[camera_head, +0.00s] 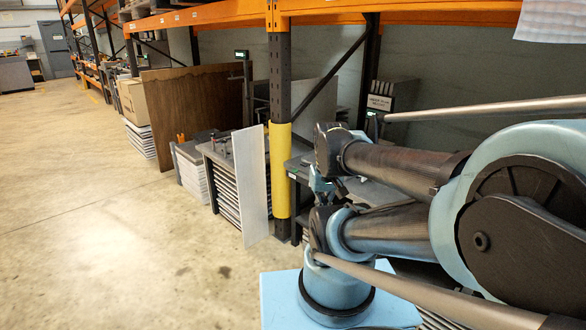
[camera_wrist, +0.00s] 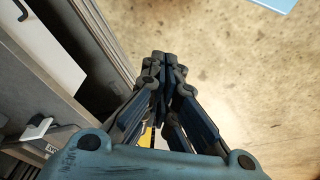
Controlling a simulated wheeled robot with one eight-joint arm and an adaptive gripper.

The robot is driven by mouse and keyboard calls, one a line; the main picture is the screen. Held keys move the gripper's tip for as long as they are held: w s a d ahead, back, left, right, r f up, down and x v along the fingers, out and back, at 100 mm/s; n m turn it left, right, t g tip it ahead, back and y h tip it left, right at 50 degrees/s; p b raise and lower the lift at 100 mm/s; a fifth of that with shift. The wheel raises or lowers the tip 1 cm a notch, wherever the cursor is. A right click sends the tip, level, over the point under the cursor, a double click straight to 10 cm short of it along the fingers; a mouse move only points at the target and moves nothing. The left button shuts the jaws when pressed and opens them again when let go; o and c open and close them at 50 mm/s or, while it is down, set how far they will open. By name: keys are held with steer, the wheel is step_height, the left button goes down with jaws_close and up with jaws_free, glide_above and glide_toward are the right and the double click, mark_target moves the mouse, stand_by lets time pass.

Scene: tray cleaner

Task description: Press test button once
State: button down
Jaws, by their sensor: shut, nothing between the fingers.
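I cannot make out a test button in either view. Another green display (camera_head: 241,54) is on a post further left. My gripper (camera_wrist: 165,65) is shut and empty in the wrist view, its fingers together above the floor beside a grey cabinet. In the head view my arm covers much of the right side, and only a small part of the gripper seems to show past it.
An orange shelf beam (camera_head: 190,18) runs overhead, with a yellow-guarded upright (camera_head: 281,170) in front of my arm. A stack of trays (camera_head: 225,190) and a leaning pale panel (camera_head: 252,185) stand left of it. In the wrist view, a grey cabinet (camera_wrist: 62,105) is close at left. Open floor (camera_head: 110,240) lies left.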

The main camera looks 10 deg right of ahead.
steer(key=shift+w, duration=0.4)
steer(key=w+a+r+m+t+y, duration=0.15)
steer(key=w+r, duration=0.25)
steer(key=w, duration=0.9)
steer(key=w+r+m+t, duration=0.2)
steer(key=w+r, duration=0.1)
steer(key=w, duration=1.1)
steer(key=w+f+m+t, duration=0.1)
steer(key=w+f, duration=0.2)
steer(key=w, duration=0.6)
steer(key=w+d+f+m+t, duration=0.1)
steer(key=w+f, duration=0.2)
steer(key=w, duration=0.7)
steer(key=w+d+f+m+t, duration=0.1)
steer(key=w+f, duration=0.2)
steer(key=w, duration=0.6)
steer(key=shift+w+d+f, duration=0.2)
steer(key=shift+w+f, duration=0.15)
steer(key=shift+w, duration=0.05)
